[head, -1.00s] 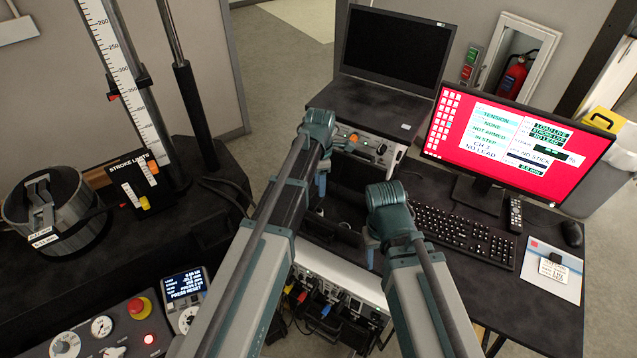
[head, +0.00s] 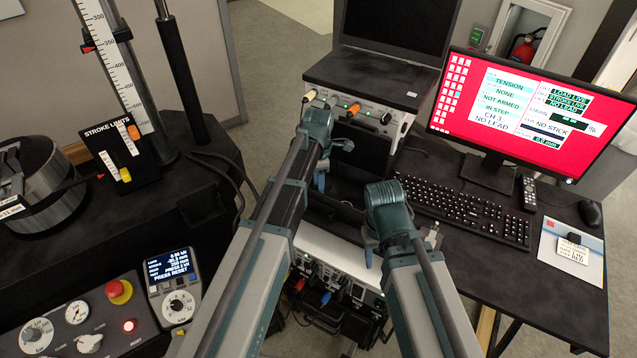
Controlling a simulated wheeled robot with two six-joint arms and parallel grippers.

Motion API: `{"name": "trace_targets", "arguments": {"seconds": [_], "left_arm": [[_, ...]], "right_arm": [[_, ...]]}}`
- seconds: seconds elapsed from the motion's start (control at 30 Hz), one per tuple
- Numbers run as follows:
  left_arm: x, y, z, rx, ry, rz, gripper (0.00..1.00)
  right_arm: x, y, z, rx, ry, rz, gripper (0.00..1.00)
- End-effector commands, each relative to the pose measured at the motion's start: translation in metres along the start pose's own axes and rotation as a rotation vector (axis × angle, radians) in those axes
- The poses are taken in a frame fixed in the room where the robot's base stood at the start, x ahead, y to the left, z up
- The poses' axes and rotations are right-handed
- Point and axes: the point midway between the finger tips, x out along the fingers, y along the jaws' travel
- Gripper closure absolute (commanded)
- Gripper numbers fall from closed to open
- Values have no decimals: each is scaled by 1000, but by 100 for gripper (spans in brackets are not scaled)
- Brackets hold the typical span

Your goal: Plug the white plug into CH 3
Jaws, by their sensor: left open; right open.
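A pale, whitish plug (head: 310,96) sits at the left of the upper instrument's front panel (head: 372,116), just beyond my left gripper; whether it is the task's white plug I cannot tell. An orange plug (head: 354,109) is to its right. The monitor (head: 520,115) reads "CH 3 NO LEAD". I cannot make out a CH 3 socket label. My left gripper (head: 332,165) is open and empty, in front of the upper instrument and apart from the plugs. My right gripper (head: 400,245) is open and empty, above the lower unit's right side. The arms hide parts of both panels.
A keyboard (head: 465,210), mouse (head: 590,212) and paper card (head: 571,250) lie on the right desk. A test machine with a control panel (head: 85,325) stands left. The floor beyond is clear.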

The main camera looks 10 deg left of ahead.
Motion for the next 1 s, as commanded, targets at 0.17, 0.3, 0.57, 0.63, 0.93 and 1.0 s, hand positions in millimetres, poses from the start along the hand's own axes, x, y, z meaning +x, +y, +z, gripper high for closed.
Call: {"name": "trace_targets", "arguments": {"seconds": [0.17, 0.3, 0.57, 0.63, 0.93, 1.0], "left_arm": [[25, 0, 0, 0, 0, 0, 56], [29, 0, 0, 0, 0, 0, 56], [27, 0, 0, 0, 0, 0, 60], [27, 0, 0, 0, 0, 0, 72], [27, 0, 0, 0, 0, 0, 100], [27, 0, 0, 0, 0, 0, 84]], "right_arm": [[25, -2, -2, 0, 0, 0, 50], [28, -3, -2, 0, 0, 0, 50], [27, -3, -2, 0, 0, 0, 50], [27, -3, -2, 0, 0, 0, 50], [27, -3, -2, 0, 0, 0, 50], [27, -3, -2, 0, 0, 0, 50]]}}
